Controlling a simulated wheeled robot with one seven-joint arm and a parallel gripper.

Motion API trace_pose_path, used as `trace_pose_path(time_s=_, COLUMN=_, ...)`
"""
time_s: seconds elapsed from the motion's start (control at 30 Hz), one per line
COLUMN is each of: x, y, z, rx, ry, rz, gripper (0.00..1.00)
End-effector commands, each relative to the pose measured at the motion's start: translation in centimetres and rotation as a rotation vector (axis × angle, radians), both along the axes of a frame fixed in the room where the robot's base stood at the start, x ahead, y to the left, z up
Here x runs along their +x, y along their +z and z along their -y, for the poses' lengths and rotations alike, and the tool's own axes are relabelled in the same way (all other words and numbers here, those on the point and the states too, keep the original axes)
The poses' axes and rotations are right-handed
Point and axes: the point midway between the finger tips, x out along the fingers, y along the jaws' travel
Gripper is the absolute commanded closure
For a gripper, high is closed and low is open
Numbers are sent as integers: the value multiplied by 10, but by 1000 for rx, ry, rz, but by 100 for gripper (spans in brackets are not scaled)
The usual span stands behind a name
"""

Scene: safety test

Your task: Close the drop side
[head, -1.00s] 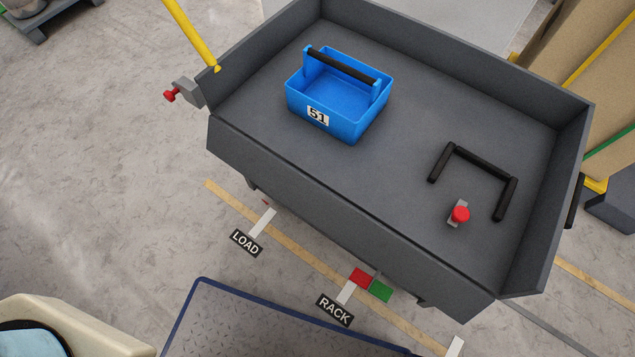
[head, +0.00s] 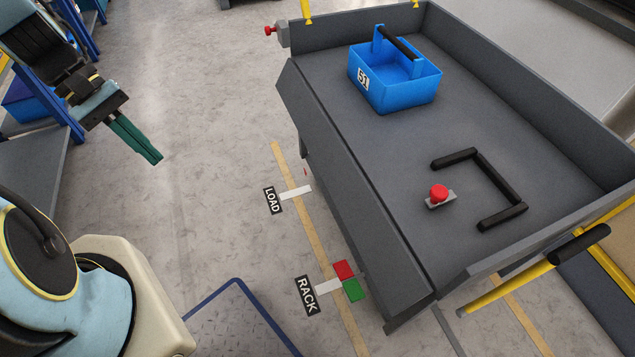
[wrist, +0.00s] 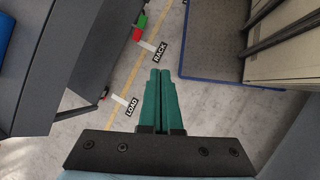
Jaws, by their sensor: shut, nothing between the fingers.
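The drop side (head: 345,195) is the long dark grey panel along the near-left edge of the grey cart (head: 390,140). It leans outward and down from the deck edge, below the other walls; its exact angle is hard to tell. In the wrist view the cart's dark panels (wrist: 75,50) fill the left. My gripper (head: 152,158), with green fingers, is at the left of the head view, over the floor and apart from the cart. In the wrist view my gripper (wrist: 161,72) has its fingers together and empty, over the floor right of the cart.
On the deck are a blue tote (head: 395,85) marked 51, a black U-shaped bar (head: 495,185) and a red knob (head: 439,193). Another red knob (head: 270,30) is at the cart's far-left corner. Blue-framed shelving (head: 70,100) stands left. Clear floor (head: 225,120) lies between.

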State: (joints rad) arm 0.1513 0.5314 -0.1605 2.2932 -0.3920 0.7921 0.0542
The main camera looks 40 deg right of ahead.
Motion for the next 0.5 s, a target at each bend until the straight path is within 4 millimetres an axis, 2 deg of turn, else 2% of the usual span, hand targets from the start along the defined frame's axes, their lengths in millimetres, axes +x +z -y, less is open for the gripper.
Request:
trace_pose_path(time_s=0.03, x=-9, y=-41, z=20, rx=-33, ry=7, rz=-98, gripper=100)
trace_pose_path(time_s=0.1, x=-21, y=-70, z=48, rx=-83, ry=27, rz=-226, gripper=100)
trace_pose_path(time_s=0.3, x=-53, y=-143, z=127, rx=-245, ry=102, rz=-591, gripper=100)
trace_pose_path(time_s=0.5, x=-73, y=-205, z=200, rx=-436, ry=218, rz=-951, gripper=100)
